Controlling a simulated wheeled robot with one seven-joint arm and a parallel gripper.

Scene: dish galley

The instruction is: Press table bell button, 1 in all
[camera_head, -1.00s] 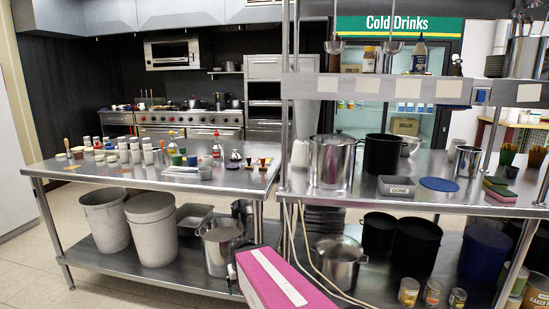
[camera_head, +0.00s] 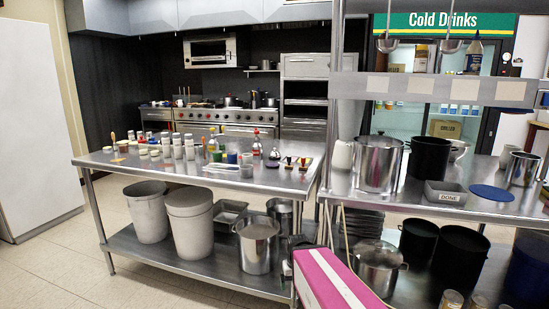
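The table bell (camera_head: 273,158) looks like a small silver dome with a dark top. It stands upright on the left steel table (camera_head: 135,163), near its right end. It is small in the picture, and its button is hard to make out. My gripper is not in view.
A pink block with a white stripe (camera_head: 338,282) fills the bottom centre, in front of the tables; I cannot tell if it is mine. A steel shelf rack with pots (camera_head: 378,165) stands right. Buckets (camera_head: 148,213) sit on the lower shelf. The floor at left (camera_head: 50,270) is open.

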